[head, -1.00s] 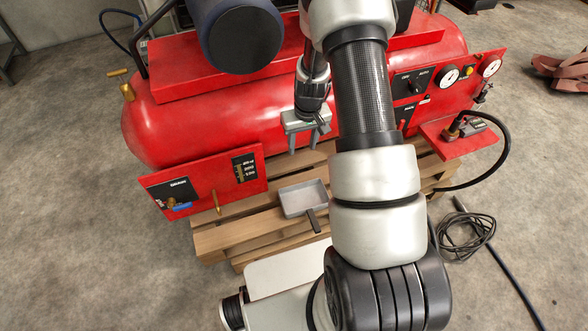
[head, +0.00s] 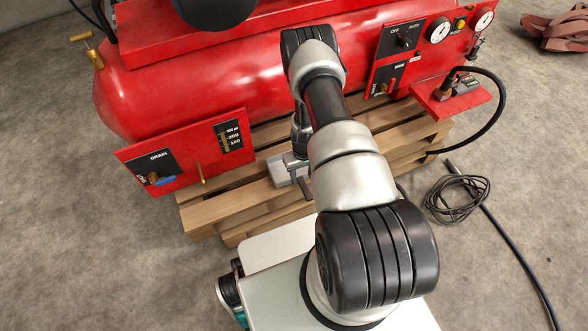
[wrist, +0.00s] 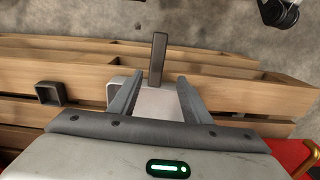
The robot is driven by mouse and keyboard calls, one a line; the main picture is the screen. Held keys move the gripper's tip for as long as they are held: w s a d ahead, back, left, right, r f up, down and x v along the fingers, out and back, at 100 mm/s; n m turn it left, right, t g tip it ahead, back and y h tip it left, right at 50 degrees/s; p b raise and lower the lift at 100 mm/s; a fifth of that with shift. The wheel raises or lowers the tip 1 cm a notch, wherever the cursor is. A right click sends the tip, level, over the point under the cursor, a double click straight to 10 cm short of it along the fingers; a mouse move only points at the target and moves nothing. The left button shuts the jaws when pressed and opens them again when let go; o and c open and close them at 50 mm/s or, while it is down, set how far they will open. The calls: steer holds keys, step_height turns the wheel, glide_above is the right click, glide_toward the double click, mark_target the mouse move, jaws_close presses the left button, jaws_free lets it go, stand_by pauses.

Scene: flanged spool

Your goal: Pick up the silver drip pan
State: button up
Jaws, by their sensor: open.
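The silver drip pan (head: 280,172) is a shallow square pan lying on the wooden pallet below the red tank, with its dark handle (head: 306,190) pointing toward my base. My gripper (head: 297,162) is over the pan and partly covers it; my arm hides its right side. In the wrist view the pan's pale floor (wrist: 158,104) shows between the two fingers of my gripper (wrist: 158,84), and the dark handle (wrist: 158,58) extends beyond the fingertips. The fingers are apart with nothing gripped. Whether they touch the pan I cannot tell.
The wooden pallet (head: 225,208) carries the red compressor tank (head: 200,85). A red drain panel (head: 195,155) stands left of the pan. A small dark square piece (wrist: 60,93) shows on the pallet. A coiled black cable (head: 458,200) lies on the open floor at right.

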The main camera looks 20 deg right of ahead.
mark_target(303, 183)
steer(key=f, duration=0.2)
steer(key=f+b, duration=0.1)
steer(key=f, duration=0.1)
steer(key=f+b, duration=0.1)
steer(key=f, duration=0.1)
steer(key=shift+w+d+f, duration=0.3)
steer(key=shift+w+d, duration=0.05)
steer(key=shift+d, duration=0.05)
jaws_close()
